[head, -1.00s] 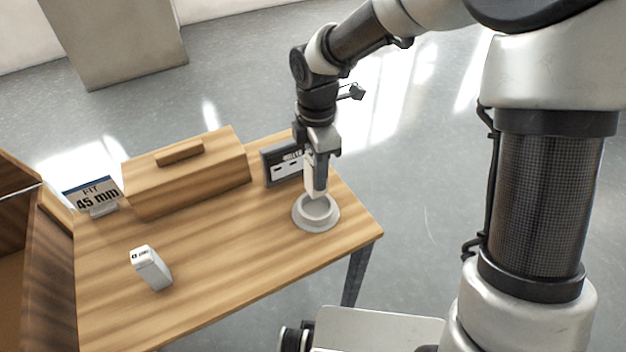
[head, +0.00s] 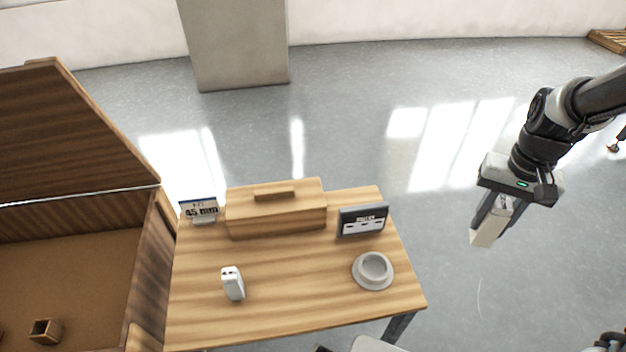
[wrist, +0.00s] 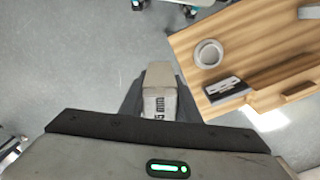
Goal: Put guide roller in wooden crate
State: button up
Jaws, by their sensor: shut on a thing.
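My gripper (head: 494,218) is shut on a pale block-shaped piece, which I take to be the guide roller (head: 487,236). It hangs over open floor, right of the table and clear of it. In the wrist view the roller (wrist: 160,78) sits between the fingers, with printing ending in "5 mm" on its side. The wooden crate (head: 148,270) appears to be the large open box at the far left. Its lid (head: 75,135) is raised, and a small hollow wooden piece (head: 46,331) lies inside.
The wooden table (head: 290,315) bears a white piece (head: 233,284), a grey ring-shaped holder (head: 374,271), a closed wooden box (head: 277,215), a "45 mm" sign (head: 200,211) and a dark label stand (head: 362,220). A pillar (head: 235,40) stands behind. Floor around my gripper is clear.

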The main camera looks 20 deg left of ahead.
aim_at(107, 326)
jog(key=u, duration=0.35)
jog(key=j+u, duration=0.15)
jog(key=u, duration=0.2)
jog(key=j+u, duration=0.1)
jog(key=u, duration=0.25)
jog(key=k+j, duration=0.1)
jog(key=j, duration=0.9)
jog(key=k+j, duration=0.1)
jog(key=j, duration=0.9)
jog(key=j+u, duration=0.1)
jog(key=j, duration=0.9)
jog(key=k, duration=0.05)
